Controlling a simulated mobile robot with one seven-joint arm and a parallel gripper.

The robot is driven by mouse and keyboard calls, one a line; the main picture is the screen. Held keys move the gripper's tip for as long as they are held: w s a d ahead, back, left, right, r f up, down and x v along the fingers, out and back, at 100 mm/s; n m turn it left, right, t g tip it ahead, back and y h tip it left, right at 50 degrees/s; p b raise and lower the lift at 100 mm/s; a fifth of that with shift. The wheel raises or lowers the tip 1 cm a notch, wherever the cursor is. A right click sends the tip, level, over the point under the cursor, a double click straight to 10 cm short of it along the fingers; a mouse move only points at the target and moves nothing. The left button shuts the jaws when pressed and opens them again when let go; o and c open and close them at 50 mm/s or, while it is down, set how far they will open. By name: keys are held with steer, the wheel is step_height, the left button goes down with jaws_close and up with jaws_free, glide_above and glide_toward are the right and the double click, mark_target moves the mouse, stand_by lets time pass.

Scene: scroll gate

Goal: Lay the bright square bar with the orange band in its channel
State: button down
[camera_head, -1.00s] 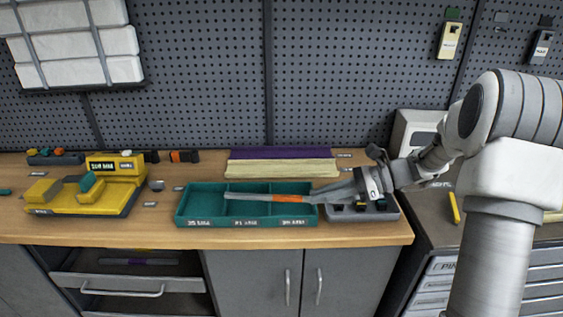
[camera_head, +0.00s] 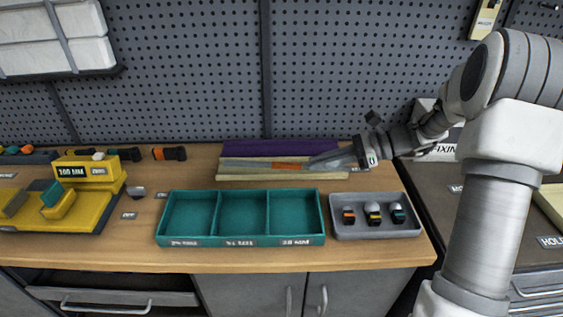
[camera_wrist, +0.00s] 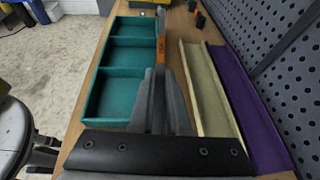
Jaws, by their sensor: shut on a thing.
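My gripper (camera_head: 312,163) is shut on the bright square bar (camera_head: 243,163), near its right end in the head view. The orange band (camera_head: 286,165) shows just beyond the fingertips. The bar lies about level, lengthwise with the cream channel (camera_head: 280,176), and overlaps it in the head view. In the wrist view, the bar (camera_wrist: 161,22) points away from the fingers, left of the cream channel (camera_wrist: 205,95), so it is held apart from it. A purple channel (camera_head: 280,147) lies behind the cream one. The fingers hide the bar's near end.
A teal three-part tray (camera_head: 240,240) stands in front, and a grey tray (camera_head: 375,230) with several small items is at its right. A yellow station (camera_head: 85,185) is at the left. The pegboard (camera_head: 330,70) rises close behind the channels.

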steer(key=w+f, duration=0.2)
steer(key=w, duration=0.2)
steer(key=w+f, duration=0.2)
steer(key=w, duration=0.2)
steer(key=w+a+f, duration=0.1)
steer(key=w+f, duration=0.2)
steer(key=w, duration=0.1)
steer(key=shift+w+b, duration=0.15)
steer(key=shift+b, duration=0.25)
steer(key=shift+f, duration=1.9)
steer(key=shift+f, duration=0.15)
steer(key=c, duration=1.3)
jaws_free()
steer(key=shift+f, duration=0.1)
steer(key=shift+o, duration=0.7)
